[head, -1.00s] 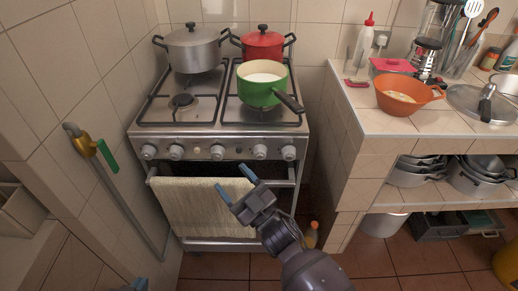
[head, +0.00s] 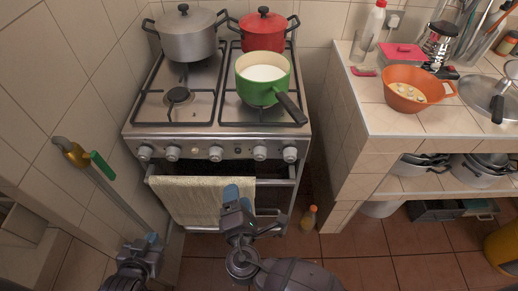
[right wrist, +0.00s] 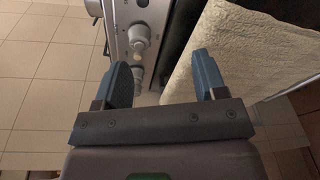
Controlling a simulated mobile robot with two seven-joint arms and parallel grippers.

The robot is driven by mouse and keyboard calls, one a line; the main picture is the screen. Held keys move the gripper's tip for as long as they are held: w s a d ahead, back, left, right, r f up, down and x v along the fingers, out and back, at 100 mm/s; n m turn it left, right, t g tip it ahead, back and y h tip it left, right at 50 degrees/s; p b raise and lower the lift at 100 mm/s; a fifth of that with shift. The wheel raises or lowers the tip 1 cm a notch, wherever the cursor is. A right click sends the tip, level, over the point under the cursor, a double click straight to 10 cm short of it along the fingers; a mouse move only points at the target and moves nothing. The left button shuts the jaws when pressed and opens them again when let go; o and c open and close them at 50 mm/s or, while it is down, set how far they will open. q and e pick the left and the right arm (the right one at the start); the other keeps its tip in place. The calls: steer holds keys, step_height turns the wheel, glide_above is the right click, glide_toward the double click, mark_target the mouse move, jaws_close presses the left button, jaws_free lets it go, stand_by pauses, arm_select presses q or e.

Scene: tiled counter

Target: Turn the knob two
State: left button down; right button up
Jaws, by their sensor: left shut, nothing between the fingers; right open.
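A row of several round grey knobs lines the stove's front panel. The second knob from the left (head: 178,153) is in clear view; no marking shows which one is knob two. Some knobs also show in the right wrist view, with one knob (right wrist: 138,38) beyond the left finger. My right gripper (head: 233,204) is open and empty, below the panel in front of the towel; its two blue-tipped fingers (right wrist: 165,72) spread wide in the right wrist view, touching no knob. My left gripper (head: 152,241) is shut and empty at the lower left, below the stove's left side.
A cream towel (head: 188,202) hangs on the oven handle (head: 275,182). On the stove stand a grey pot (head: 187,38), a red pot (head: 264,34) and a green pan (head: 262,90) whose handle reaches the front right.

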mark_target(259, 159)
steer(key=w+d+h, duration=0.1)
steer(key=w, duration=0.2)
steer(key=w+d+r+h, duration=0.1)
steer(key=w+d, duration=0.1)
steer(key=w, duration=0.2)
steer(key=w+d+t+h, duration=0.1)
steer(key=w+d+h, duration=0.1)
steer(key=w, duration=0.2)
steer(key=shift+w+d+r, duration=0.1)
steer(key=shift+r, duration=0.2)
steer(key=c, duration=0.9)
steer(key=shift+p, duration=0.3)
steer(key=shift+c, duration=0.2)
